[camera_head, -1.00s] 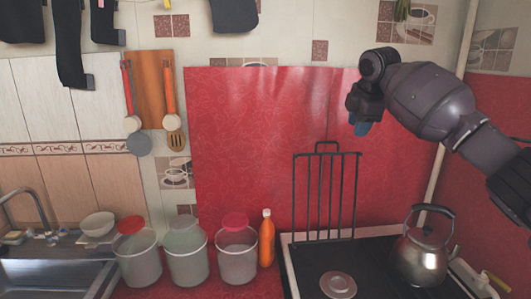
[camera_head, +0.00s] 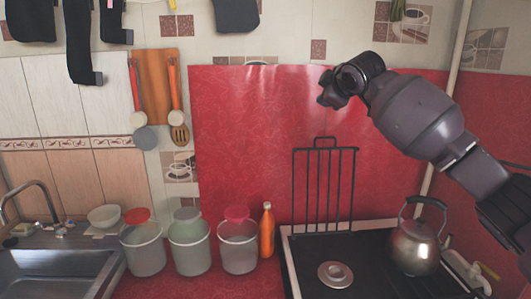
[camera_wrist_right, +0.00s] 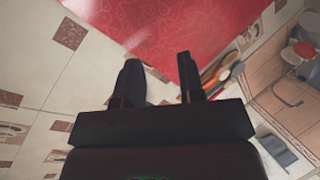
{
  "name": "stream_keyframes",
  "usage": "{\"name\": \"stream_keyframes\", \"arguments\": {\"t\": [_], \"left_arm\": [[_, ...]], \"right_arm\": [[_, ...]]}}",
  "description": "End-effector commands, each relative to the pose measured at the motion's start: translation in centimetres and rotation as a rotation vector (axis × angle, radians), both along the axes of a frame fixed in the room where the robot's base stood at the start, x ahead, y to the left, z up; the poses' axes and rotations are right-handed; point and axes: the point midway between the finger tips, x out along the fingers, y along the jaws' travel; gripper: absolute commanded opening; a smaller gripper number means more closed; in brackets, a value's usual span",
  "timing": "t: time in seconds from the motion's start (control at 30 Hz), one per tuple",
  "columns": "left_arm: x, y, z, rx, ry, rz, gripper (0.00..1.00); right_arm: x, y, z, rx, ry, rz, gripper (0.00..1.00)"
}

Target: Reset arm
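My right arm (camera_head: 420,115) comes in from the right in the head view, raised above the stove and in front of the red wall panel. Its gripper (camera_head: 328,90) points left, high above the stove, with nothing near it. In the right wrist view the two dark fingers of this gripper (camera_wrist_right: 160,75) stand apart with only wall between them, so it is open and empty. My left arm and left gripper are not in view.
A metal kettle (camera_head: 416,245) stands on the stove (camera_head: 368,262) below my right arm, beside an upright black grate (camera_head: 325,190). Several buckets (camera_head: 190,250) and an orange bottle (camera_head: 267,235) line the counter by the sink (camera_head: 50,275). Dark items (camera_head: 80,40) hang top left.

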Motion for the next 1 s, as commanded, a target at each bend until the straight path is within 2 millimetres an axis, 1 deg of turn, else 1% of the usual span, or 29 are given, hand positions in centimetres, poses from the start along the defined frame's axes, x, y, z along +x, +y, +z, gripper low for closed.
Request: {"name": "stream_keyframes", "arguments": {"t": [0.03,0.07,0.17,0.23,0.33,0.47,0.5,0.67,0.7,0.87,1.0], "left_arm": [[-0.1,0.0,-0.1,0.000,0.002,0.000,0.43],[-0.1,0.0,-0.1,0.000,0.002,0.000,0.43],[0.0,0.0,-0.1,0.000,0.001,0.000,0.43],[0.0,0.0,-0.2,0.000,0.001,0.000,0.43],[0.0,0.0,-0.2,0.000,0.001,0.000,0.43],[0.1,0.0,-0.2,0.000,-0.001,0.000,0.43],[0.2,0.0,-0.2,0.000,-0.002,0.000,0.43],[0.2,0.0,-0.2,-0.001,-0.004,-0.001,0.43],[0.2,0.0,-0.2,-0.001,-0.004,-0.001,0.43],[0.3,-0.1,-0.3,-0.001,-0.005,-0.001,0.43],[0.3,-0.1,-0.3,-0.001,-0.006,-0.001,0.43]], "right_arm": [[-0.2,0.7,-1.2,0.038,-0.023,0.010,0.36],[-0.3,1.1,-1.7,0.062,-0.041,0.014,0.36],[-0.9,2.1,-4.0,0.147,-0.086,0.031,0.36],[-1.4,2.7,-6.0,0.211,-0.113,0.043,0.36],[-2.6,3.2,-9.2,0.304,-0.143,0.058,0.36],[-4.4,3.4,-13.3,0.415,-0.166,0.067,0.36],[-5.0,3.3,-14.6,0.445,-0.171,0.066,0.36],[-7.8,2.7,-19.7,0.561,-0.181,0.057,0.36],[-8.5,2.4,-20.9,0.587,-0.183,0.051,0.36],[-11.8,1.0,-25.8,0.677,-0.182,0.017,0.36],[-15.0,-0.4,-30.0,0.740,-0.174,-0.027,0.36]]}}
